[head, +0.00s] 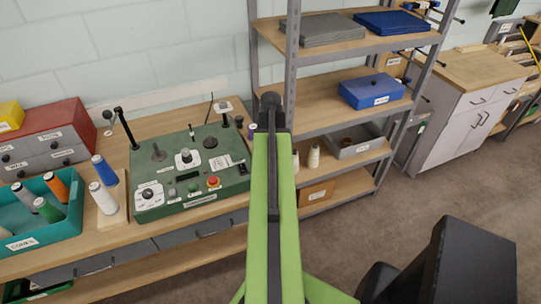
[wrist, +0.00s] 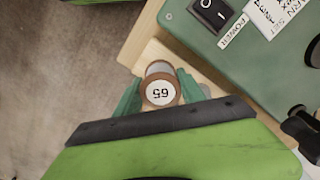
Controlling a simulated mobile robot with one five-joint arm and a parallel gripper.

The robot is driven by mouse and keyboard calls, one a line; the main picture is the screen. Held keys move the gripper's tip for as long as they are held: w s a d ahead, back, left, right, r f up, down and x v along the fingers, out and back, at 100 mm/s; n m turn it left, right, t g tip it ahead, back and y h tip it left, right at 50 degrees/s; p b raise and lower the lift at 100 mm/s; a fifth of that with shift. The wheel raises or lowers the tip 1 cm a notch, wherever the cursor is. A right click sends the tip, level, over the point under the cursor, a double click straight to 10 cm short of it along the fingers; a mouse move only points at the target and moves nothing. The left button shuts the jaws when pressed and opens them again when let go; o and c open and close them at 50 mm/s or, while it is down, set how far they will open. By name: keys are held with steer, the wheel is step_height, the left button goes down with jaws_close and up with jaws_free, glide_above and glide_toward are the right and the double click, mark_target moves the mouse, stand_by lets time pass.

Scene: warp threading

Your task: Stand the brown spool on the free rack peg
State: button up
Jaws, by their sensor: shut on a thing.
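The brown spool (wrist: 160,92) shows end-on in the wrist view, with a brown rim and a white face marked 65. My gripper (wrist: 161,96) has its two green fingers on either side of it and is shut on it. Below it is pale wood (wrist: 148,55) beside the green machine; whether the spool touches the wood cannot be told. In the head view my green arm hides the gripper and the spool. A wooden stand (head: 108,214) at left holds a white cone (head: 102,197) and a blue cone (head: 104,170). I cannot make out a free peg.
The green machine (head: 165,182) with knobs and upright posts stands on the workbench, close to the spool. A teal bin (head: 40,231) of cones is at left. A metal shelf unit (head: 334,119) stands right of my arm. The floor (head: 455,185) at right is open.

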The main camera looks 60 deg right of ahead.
steer(key=shift+f+b, duration=0.4)
steer(key=shift+f, duration=0.35)
steer(key=shift+f+b, duration=0.75)
steer(key=o, duration=1.2)
steer(key=shift+r, duration=0.15)
step_height(320, 180, up, 17)
steer(key=p, duration=1.7)
steer(key=shift+s+r+p, duration=0.1)
steer(key=shift+r+p, duration=0.05)
steer(key=shift+p, duration=0.15)
